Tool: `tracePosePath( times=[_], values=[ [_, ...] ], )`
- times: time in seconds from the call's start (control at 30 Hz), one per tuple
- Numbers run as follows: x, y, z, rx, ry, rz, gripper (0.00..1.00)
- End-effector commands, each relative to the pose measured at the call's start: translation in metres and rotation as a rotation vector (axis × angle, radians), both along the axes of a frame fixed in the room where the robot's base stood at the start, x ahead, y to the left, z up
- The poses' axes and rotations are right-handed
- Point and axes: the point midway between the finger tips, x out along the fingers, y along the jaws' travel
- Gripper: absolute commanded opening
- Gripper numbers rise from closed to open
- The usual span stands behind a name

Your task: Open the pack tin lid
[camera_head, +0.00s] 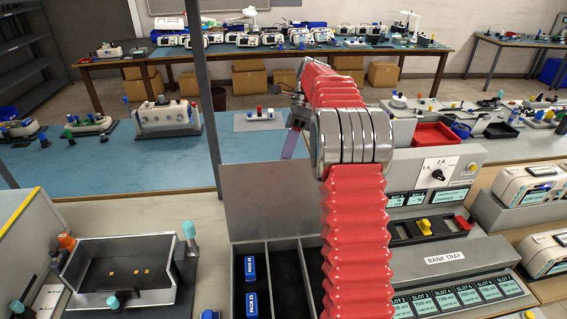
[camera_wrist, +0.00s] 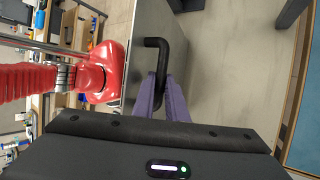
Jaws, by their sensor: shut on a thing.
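The pack tin (camera_head: 268,246) is in the lower middle of the head view. It is an open-topped box with dark compartments. Its grey lid (camera_head: 262,200) stands raised, close to upright, at the tin's far side. My gripper (camera_head: 291,146) is beyond the lid's upper edge, with its purple fingers partly hidden by my red arm. In the wrist view, the purple fingers of my gripper (camera_wrist: 165,92) are shut on the black handle (camera_wrist: 158,46) of the lid (camera_wrist: 140,62). My arm hides the right part of the tin and lid.
Blue packs (camera_head: 250,268) sit in the tin's left compartment. A dark tray fixture (camera_head: 125,262) stands left, and a bank tray console (camera_head: 445,258) with slot screens stands right. A grey post (camera_head: 203,90) rises left of the lid. A blue-topped bench (camera_head: 100,170) lies behind.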

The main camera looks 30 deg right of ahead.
Motion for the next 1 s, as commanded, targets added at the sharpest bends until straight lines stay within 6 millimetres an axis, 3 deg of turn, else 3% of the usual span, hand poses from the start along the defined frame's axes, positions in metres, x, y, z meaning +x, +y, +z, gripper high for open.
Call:
tracePosePath(
  times=[0.3,0.33,0.4,0.87,1.0],
  values=[
    [0.001,0.001,0.002,0.005,-0.006,0.0,0.0],
    [0.001,0.001,0.003,0.004,-0.005,0.001,0.14],
    [0.001,0.001,0.003,0.003,-0.006,0.0,0.18],
    [0.001,0.002,0.002,0.0,-0.005,0.003,0.18],
    [0.007,0.013,0.006,0.001,-0.031,0.017,0.18]
  ],
)
